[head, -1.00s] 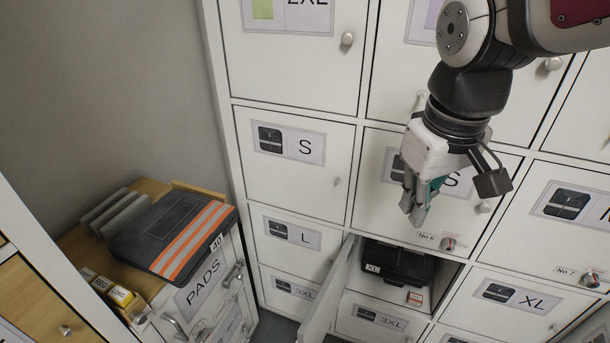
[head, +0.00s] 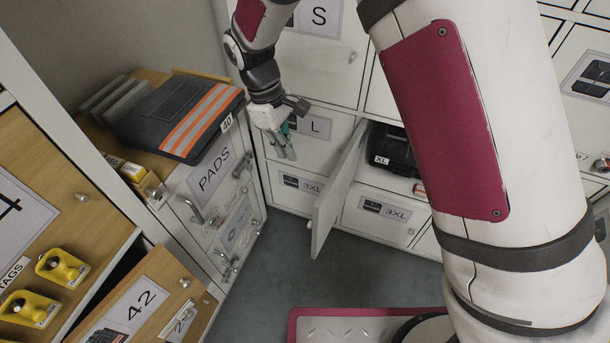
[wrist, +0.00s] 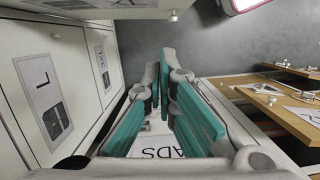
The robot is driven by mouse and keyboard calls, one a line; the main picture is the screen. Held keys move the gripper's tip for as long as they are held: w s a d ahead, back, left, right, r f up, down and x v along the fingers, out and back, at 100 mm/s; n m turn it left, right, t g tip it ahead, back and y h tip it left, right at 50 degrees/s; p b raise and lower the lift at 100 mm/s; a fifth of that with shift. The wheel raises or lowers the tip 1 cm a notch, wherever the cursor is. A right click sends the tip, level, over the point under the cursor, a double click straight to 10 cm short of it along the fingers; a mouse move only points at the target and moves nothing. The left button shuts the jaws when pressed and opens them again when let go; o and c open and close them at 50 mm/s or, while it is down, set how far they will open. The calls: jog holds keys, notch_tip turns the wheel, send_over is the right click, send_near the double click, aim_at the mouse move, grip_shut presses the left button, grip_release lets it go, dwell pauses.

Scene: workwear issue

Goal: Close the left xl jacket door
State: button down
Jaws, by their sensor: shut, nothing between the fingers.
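The XL jacket door (head: 337,192) is a white panel standing open, swung out toward the left from its compartment. Inside the compartment lies a black folded jacket (head: 393,148) with an XL tag, partly hidden by my arm. My gripper (head: 287,153) is shut and empty, in front of the L door, left of the open door and apart from it. In the wrist view, the gripper's teal-padded fingers (wrist: 160,68) point past a white panel with a round knob (wrist: 173,16), which appears to be the open door's outer face.
A PADS cabinet (head: 212,178) with handles stands left of my gripper, with a dark striped folded garment (head: 183,117) on top. Grey floor (head: 265,265) is clear below the open door.

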aim_at(334, 191)
jog(key=s+d+f+b, duration=0.1)
jog(key=s+d+f, duration=0.1)
jog(key=d+f, duration=0.3)
jog(key=shift+x, duration=2.35)
jog(key=shift+s+a, duration=0.15)
jog(key=shift+a, duration=0.05)
